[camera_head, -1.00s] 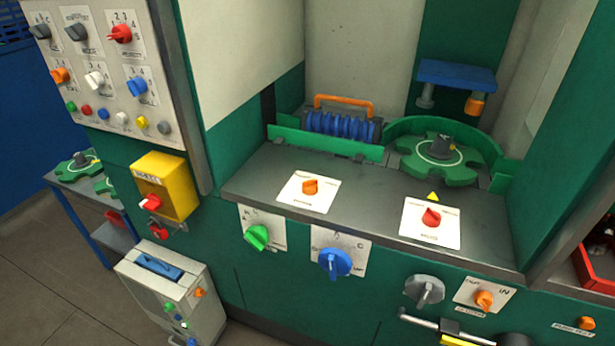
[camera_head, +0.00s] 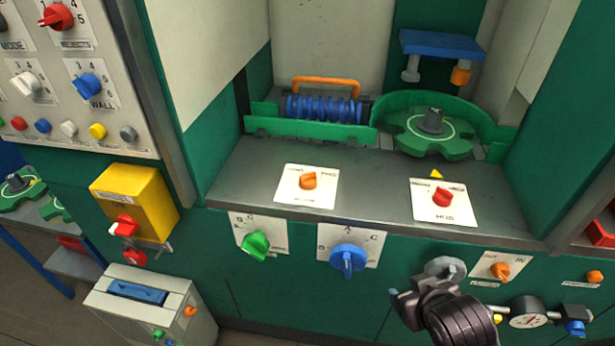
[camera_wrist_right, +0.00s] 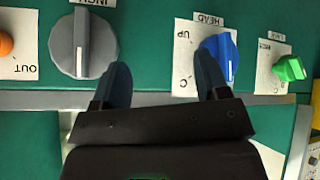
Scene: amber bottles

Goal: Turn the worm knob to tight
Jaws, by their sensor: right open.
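I cannot read which label says worm. An orange knob (camera_head: 308,181) sits on a white plate on the grey ledge, in front of the blue ribbed roller. A red knob (camera_head: 441,197) sits on another white plate further right on the ledge. My right gripper (camera_head: 418,285) is at the lower right, below the ledge and beside the grey knob (camera_head: 445,268), partly in front of it. In the right wrist view its fingers (camera_wrist_right: 163,82) are apart with nothing between them. They lie between the grey knob (camera_wrist_right: 83,45) and the blue HEAD knob (camera_wrist_right: 217,55). My left gripper is out of view.
The front panel carries a green knob (camera_head: 255,245), the blue knob (camera_head: 348,259) and an orange IN/OUT knob (camera_head: 500,271). A dial gauge (camera_head: 528,313) is at the lower right.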

